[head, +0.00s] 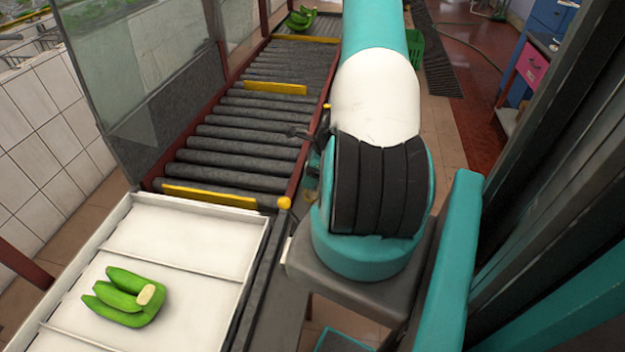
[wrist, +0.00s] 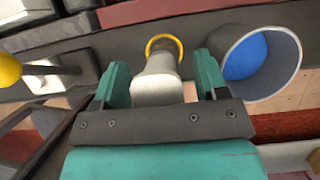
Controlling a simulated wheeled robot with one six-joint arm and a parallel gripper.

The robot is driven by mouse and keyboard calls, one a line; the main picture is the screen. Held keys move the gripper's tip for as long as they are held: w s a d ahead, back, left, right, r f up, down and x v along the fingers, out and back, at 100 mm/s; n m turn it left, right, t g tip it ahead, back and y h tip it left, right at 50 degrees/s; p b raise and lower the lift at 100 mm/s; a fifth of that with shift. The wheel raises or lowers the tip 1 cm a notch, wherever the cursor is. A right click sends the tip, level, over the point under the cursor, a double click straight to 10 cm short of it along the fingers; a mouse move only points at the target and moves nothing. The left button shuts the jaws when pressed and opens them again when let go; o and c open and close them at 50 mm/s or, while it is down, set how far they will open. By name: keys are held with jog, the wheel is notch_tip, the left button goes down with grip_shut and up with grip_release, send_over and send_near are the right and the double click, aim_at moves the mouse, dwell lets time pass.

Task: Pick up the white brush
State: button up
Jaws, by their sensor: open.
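In the wrist view, a whitish flared piece (wrist: 157,88), which appears to be the white brush, shows between the fingers of my gripper (wrist: 160,72). A yellow ring (wrist: 165,41) shows around its far end. The teal fingers stand apart, one on each side of it, with visible gaps. I cannot tell how deep it sits between them. In the head view my own arm covers the area, and I cannot make out the brush or the fingers there.
A grey cup with a blue inside (wrist: 285,75) stands close to the right finger. A yellow knob (wrist: 9,70) is at the left. In the head view, green bananas (head: 128,298) lie in a white tray (head: 180,260) beside a roller conveyor (head: 240,133).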

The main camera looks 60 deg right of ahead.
jog(key=c, duration=1.1)
jog(key=shift+o, duration=0.2)
jog(key=shift+r, duration=0.1)
